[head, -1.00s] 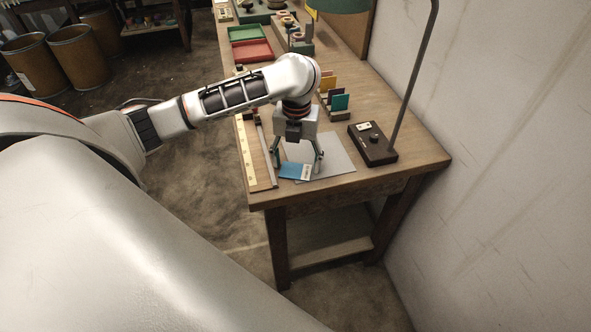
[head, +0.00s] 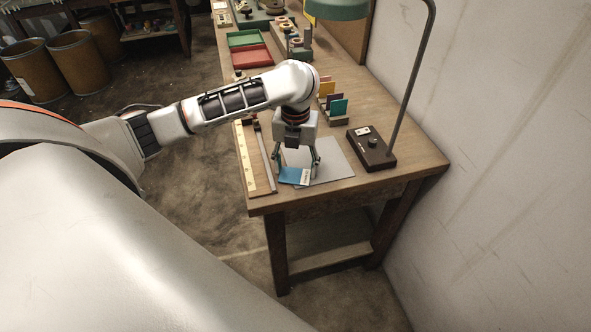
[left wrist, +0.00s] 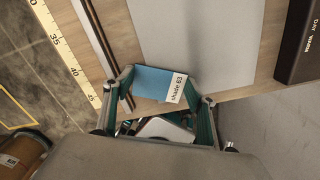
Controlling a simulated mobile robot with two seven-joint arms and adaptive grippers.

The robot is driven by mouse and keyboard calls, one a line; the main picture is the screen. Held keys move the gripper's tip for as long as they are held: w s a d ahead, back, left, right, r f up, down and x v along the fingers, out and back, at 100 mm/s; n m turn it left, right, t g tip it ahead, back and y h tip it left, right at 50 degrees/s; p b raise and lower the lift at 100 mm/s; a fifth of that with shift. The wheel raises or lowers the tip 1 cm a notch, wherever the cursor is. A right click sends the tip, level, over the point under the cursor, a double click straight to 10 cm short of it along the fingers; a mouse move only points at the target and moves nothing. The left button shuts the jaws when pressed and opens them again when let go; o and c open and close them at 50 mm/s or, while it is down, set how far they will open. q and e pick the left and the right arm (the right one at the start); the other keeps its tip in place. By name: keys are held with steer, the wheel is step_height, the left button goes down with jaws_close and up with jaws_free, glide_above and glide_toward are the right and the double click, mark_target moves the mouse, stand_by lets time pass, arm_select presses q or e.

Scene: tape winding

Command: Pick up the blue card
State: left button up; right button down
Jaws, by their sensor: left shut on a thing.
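The blue card (head: 290,176) has a white end strip, which reads "shade 63" in the left wrist view (left wrist: 155,83). It is at the near end of the workbench, by the front corner of a grey sheet (head: 333,162). My left gripper (head: 298,170) points down over it and is shut on the card, with one green finger at each end of it. The fingers also show in the left wrist view (left wrist: 160,84). I cannot tell whether the card is clear of the surface. My right gripper is not in view.
A yellow ruler (head: 246,160) and a metal bar (head: 265,155) lie left of the card. A dark lamp base (head: 371,150) with a tall pole stands right. A rack of coloured cards (head: 337,108) and red and green trays (head: 252,57) are farther back.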

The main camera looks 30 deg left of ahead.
mark_target(295, 172)
arm_select(q)
steer(key=shift+b, duration=0.4)
step_height(295, 172, up, 4)
steer(key=shift+a+r+p, duration=0.1)
steer(key=shift+r+p, duration=0.05)
steer(key=shift+p, duration=0.7)
steer(key=s+d+p, duration=0.2)
steer(key=s+d, duration=0.9)
steer(key=d, duration=0.2)
steer(key=w+a+r+n, duration=0.2)
steer(key=w+r+n, duration=0.1)
steer(key=n, duration=1.2)
steer(key=w+a+r+n, duration=0.3)
steer(key=r+n, duration=0.3)
steer(key=n, duration=1)
steer(key=shift+w+r, duration=0.2)
